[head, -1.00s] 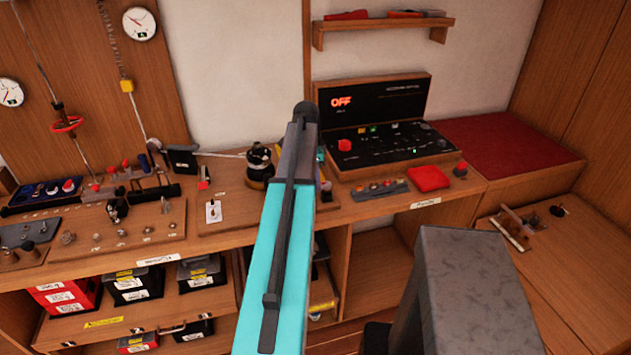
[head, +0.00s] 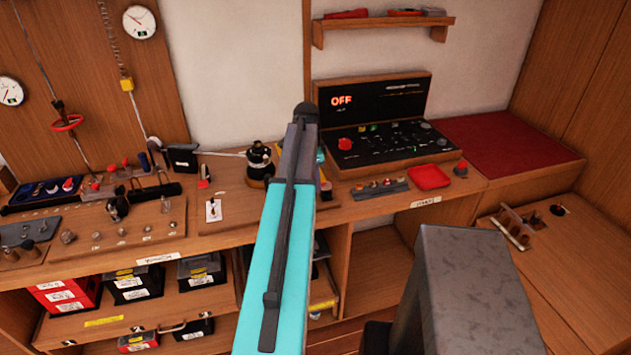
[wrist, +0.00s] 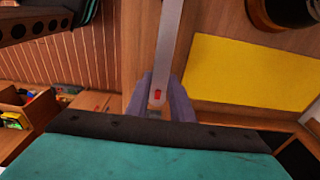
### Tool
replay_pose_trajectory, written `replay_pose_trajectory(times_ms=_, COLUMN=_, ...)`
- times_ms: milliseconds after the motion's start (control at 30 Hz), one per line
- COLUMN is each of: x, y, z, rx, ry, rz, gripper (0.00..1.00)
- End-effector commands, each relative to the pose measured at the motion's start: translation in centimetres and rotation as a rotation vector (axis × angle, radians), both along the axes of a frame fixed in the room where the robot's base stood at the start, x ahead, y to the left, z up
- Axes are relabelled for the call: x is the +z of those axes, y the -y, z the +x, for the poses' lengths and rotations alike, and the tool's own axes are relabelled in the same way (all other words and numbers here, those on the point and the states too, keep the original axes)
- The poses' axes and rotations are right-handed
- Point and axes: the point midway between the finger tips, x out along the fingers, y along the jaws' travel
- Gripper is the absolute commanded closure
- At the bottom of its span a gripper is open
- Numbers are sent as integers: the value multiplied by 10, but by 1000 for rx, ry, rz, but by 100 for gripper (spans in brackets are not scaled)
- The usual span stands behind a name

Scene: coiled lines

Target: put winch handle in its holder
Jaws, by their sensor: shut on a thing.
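My gripper (wrist: 159,98) is shut on a long pale grey metal bar, which looks like the winch handle (wrist: 168,45). The bar runs away from the jaws to the top edge of the wrist view, and a small red mark shows on it between the fingers. In the head view my teal arm hides the gripper and the handle. The winch (head: 260,163), a black drum with a pale line, stands on the bench just left of my arm. A dark open-topped box (head: 183,158) stands against the wall; I cannot tell whether it is the holder.
A yellow panel (wrist: 250,75) lies right of the bar in the wrist view. A dark strip with several holes (wrist: 35,25) is at upper left. The control panel (head: 385,140) and a red tray (head: 429,177) are right of my arm. Labelled boxes (head: 135,280) fill the shelf below.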

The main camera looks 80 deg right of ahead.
Motion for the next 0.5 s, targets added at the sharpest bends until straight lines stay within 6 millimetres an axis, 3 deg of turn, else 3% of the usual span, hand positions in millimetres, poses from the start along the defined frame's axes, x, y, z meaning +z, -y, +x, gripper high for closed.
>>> replay_pose_trajectory(times_ms=500, x=-10, y=0, z=0, rx=0, ry=0, rz=-1, gripper=100)
